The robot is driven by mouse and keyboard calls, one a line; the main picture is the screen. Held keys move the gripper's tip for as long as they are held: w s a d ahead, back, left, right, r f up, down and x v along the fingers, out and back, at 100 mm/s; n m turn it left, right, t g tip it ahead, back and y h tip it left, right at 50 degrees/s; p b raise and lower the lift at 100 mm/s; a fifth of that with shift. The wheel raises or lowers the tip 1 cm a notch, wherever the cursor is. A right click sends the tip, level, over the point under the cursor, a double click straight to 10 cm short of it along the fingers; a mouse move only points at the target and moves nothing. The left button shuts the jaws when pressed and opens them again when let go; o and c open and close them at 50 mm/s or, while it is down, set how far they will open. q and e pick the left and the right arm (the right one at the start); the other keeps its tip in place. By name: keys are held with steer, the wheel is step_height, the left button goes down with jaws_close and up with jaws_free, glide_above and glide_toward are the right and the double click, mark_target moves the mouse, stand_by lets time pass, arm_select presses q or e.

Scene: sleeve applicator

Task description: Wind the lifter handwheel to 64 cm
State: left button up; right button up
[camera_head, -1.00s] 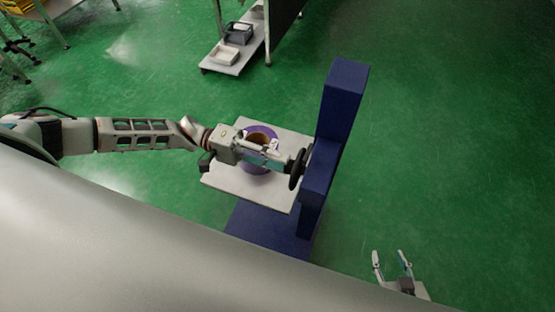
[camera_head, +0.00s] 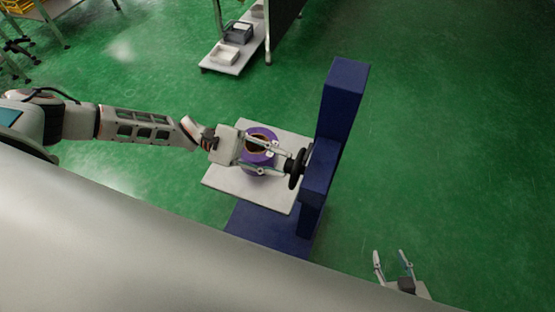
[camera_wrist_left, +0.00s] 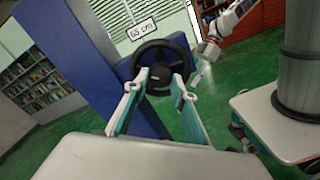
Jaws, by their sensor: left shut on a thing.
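The lifter is a dark blue column (camera_head: 343,95) with a black handwheel (camera_head: 297,168) on its left side. The handwheel also shows in the left wrist view (camera_wrist_left: 183,48), below a small sign (camera_wrist_left: 143,29) that appears to read 65 cm. My left gripper (camera_head: 284,159) reaches over the platform from the left and is shut on the wheel's black hub (camera_wrist_left: 160,75), one finger on each side. The lifter's white platform (camera_head: 222,178) carries a purple round thing (camera_head: 262,134), partly hidden by my gripper. My right gripper (camera_head: 394,268) is open and empty at the lower right.
A low shelf (camera_head: 215,69) with bins stands at the back, and another rack (camera_head: 45,20) at the back left. The green floor (camera_head: 450,150) right of the column is clear. In the left wrist view, a bookshelf (camera_wrist_left: 40,78) stands beyond the column.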

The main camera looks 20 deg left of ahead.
arm_select(q)
steer(key=shift+n, duration=3.4)
steer(key=shift+n, duration=0.3)
steer(key=o, duration=1.1)
steer(key=a, duration=1.2)
steer(key=shift+w, duration=0.15)
